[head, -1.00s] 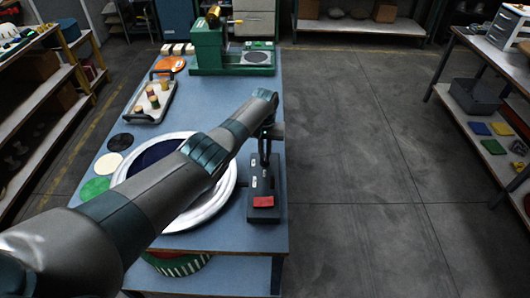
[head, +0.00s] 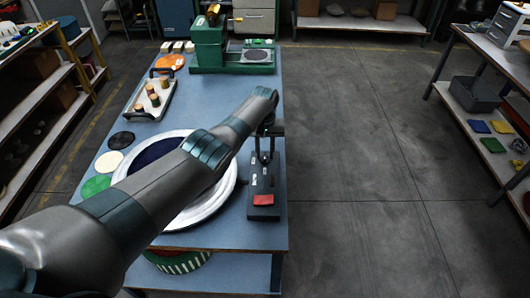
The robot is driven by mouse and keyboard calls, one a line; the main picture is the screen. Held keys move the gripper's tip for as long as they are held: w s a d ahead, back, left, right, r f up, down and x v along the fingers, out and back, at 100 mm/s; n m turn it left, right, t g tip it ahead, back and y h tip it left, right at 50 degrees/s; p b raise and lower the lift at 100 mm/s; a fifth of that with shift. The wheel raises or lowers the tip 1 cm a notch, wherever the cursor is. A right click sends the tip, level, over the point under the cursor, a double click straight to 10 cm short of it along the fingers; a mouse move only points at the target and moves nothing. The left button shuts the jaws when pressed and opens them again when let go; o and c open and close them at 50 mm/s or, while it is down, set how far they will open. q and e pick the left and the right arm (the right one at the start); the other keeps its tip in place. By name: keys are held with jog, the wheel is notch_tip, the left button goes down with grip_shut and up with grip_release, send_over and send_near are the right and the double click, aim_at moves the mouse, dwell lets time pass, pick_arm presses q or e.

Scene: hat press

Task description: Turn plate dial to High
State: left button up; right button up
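A dark control box (head: 264,212) lies near the right edge of the blue table, with small white labels and a red patch (head: 263,199) at its near end. My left arm reaches across the table from the lower left. My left gripper (head: 264,160) points down at the far end of the box. Its two fingers show with a narrow gap between them. Whether a dial sits between them, and its setting, is too small and covered to tell. My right gripper is out of view.
A large white-rimmed round plate (head: 222,203) lies left of the box, partly under my arm. Black, cream and green discs (head: 95,187) lie along the left edge. A tray (head: 137,113) and a green press (head: 208,52) stand farther back. Clear floor lies right of the table.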

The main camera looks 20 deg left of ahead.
aim_at(265, 156)
pick_arm(q)
jog(key=shift+r, duration=0.4)
notch_tip(265, 156, up, 17)
jog(key=b, duration=0.2)
jog(key=shift+f+b, duration=0.2)
jog(key=shift+b, duration=0.2)
jog(key=shift+f, duration=0.1)
dwell(0.3)
